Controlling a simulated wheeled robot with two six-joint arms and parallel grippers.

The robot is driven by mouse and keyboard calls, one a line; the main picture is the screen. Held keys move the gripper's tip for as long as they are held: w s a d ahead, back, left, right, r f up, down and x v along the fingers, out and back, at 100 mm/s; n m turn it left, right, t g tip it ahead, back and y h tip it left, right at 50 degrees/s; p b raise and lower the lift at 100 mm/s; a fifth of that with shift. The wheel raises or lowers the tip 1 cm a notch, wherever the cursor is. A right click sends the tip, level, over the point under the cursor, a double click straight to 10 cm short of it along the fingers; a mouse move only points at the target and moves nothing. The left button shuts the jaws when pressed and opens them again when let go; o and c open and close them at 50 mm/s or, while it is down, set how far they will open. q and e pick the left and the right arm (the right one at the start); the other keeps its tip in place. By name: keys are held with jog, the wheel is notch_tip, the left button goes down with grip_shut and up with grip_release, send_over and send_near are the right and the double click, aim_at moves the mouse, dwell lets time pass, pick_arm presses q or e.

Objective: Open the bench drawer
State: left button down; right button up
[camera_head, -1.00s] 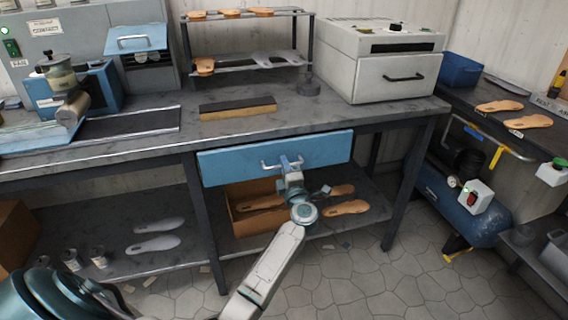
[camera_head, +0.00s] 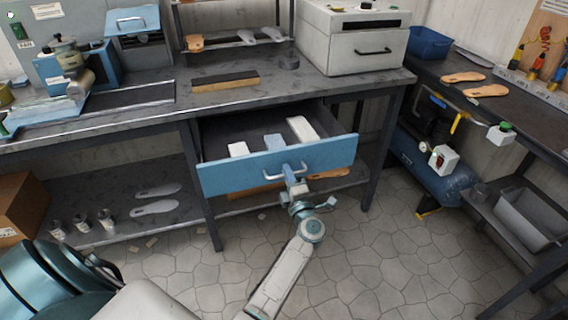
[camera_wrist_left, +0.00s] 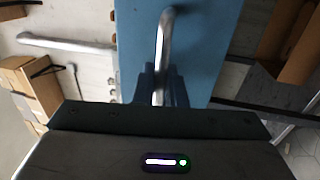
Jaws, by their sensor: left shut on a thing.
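The bench drawer (camera_head: 222,178) has a blue front and stands pulled out from under the grey workbench. Inside it lie a few flat pale and blue items (camera_head: 274,141). Its metal handle (camera_head: 270,171) is on the middle of the front. My left gripper (camera_head: 291,178) is at the handle, and its arm comes up from the bottom of the head view. In the left wrist view the gripper (camera_wrist_left: 160,88) is shut on the handle bar (camera_wrist_left: 165,40), with the blue front behind it. My right gripper is not in view.
The bench top (camera_head: 300,90) holds a white oven-like box (camera_head: 352,40) and a brush block (camera_head: 225,81). A lower shelf (camera_head: 110,225) carries insoles and small cans. A blue tank (camera_head: 440,180) stands at right. The tiled floor (camera_head: 390,260) before the drawer is clear.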

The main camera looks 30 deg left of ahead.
pick_arm(q)
jog(key=shift+v, duration=0.85)
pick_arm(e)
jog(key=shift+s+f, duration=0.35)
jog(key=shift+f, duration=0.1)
pick_arm(q)
jog(key=shift+r, duration=0.1)
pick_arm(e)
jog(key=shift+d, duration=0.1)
pick_arm(q)
jog(key=c, duration=1.6)
grip_release()
